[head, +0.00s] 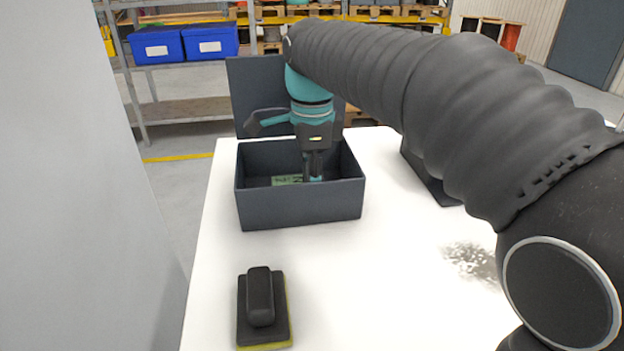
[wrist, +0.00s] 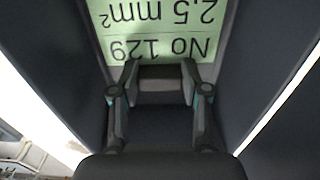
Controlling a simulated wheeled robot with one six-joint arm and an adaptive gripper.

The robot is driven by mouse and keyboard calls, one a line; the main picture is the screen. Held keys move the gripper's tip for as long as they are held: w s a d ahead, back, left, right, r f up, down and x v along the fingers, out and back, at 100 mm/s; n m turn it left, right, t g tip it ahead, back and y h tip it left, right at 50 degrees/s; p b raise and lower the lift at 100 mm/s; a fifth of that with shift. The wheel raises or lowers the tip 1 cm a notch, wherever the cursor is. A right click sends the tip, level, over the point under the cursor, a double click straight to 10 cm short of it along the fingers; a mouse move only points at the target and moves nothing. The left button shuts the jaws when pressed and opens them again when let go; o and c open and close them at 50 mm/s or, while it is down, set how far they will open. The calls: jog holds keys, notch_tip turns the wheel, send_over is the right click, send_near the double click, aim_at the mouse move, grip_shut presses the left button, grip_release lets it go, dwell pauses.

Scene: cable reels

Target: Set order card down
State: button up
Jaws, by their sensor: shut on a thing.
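The order card (head: 287,180) is light green and lies low inside an open dark grey box (head: 302,204) in the head view. In the wrist view the green card (wrist: 158,28) shows upside-down black print reading "No 129" and "2,5 mm²". My gripper (head: 313,179) reaches down into the box at the card's right end. In the wrist view my gripper (wrist: 160,78) is shut at the card's near edge. The exact grip point is partly hidden by the fingers. I cannot tell whether the card touches the box floor.
The box stands on a white table (head: 400,270) with its lid (head: 262,95) raised behind. A black block with a handle and yellow-green base (head: 262,308) sits in front. Dark specks (head: 470,260) lie on the right. Blue bins (head: 184,43) stand on a shelf behind.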

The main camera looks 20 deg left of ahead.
jog(key=shift+f, duration=0.15)
jog(key=o, duration=1.1)
jog(key=shift+o, duration=0.2)
notch_tip(320, 180, up, 12)
